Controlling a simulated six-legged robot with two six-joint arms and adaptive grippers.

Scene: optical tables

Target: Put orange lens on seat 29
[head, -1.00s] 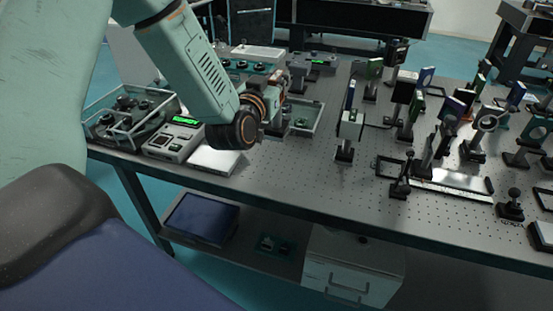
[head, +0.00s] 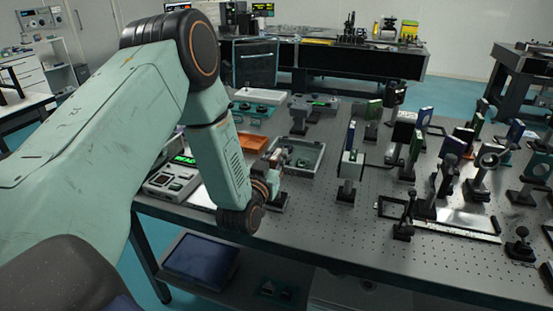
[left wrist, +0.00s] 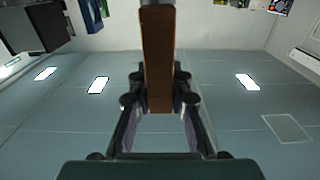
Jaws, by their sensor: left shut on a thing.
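My left gripper (head: 276,160) is above the left part of the perforated optical table, its arm coming in from the left. In the left wrist view its fingers (left wrist: 160,105) are shut on a narrow orange-brown piece (left wrist: 158,60), seen edge-on, which I take for the orange lens. In the head view the held piece is too small and covered to make out. Several mounts with coloured plates stand on posts to the right, such as a white-framed one (head: 351,165). I cannot tell which place is seat 29. My right gripper is not in view.
A grey tray (head: 309,160) lies just behind and right of the gripper. An orange tray (head: 252,143) and a meter with a green display (head: 172,181) are to its left.

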